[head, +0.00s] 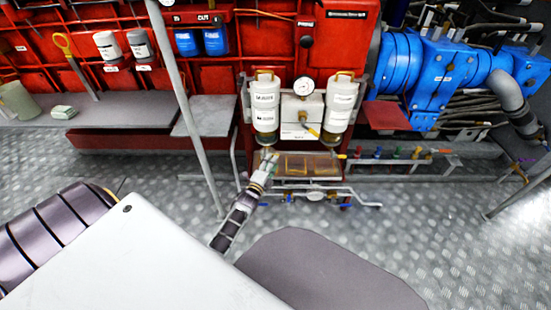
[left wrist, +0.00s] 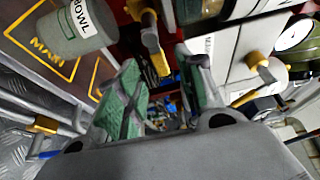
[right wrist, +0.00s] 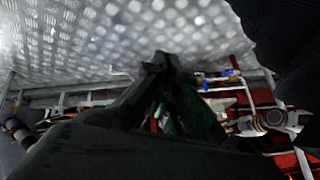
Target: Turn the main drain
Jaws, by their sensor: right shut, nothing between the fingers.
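The filter unit shows in the head view with two white canisters (head: 265,103) (head: 341,100), a round gauge (head: 304,87) and a yellow lever (head: 311,130). My left gripper (head: 268,154) is just under the left canister. In the left wrist view its green-padded fingers (left wrist: 160,85) are apart. A yellow-handled fitting (left wrist: 155,50) lies ahead of the gap between them; whether they touch it I cannot tell. I cannot tell which handle is the main drain. My right gripper (right wrist: 160,62) is closed and empty.
A grey post (head: 178,95) stands left of the unit. Pipes with blue handles (head: 318,195) run low beneath it. A row of coloured handles (head: 390,153) is at the right, below blue machinery (head: 430,75).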

